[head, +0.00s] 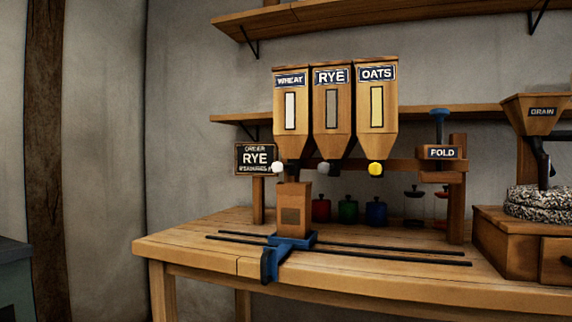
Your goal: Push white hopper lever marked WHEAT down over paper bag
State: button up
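The wooden hopper labelled WHEAT (291,125) is the leftmost of three, with a pale window in its front. Its lever ends in a white knob (278,168) low at the spout's left side. A brown paper bag (294,203) stands upright below this spout, with a darker square on its front. The bag sits on a blue sliding carriage (292,240) with a handle at the front. The bag's top is close under the spout; whether they touch cannot be told. My gripper is not in the head view.
Beside it hang the RYE hopper (332,125) with a grey knob and the OATS hopper (377,110) with a yellow knob. An order sign (256,158) reads RYE. Two dark rails (400,257) cross the bench. A FOLD press (442,153) and GRAIN mill (541,112) stand right.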

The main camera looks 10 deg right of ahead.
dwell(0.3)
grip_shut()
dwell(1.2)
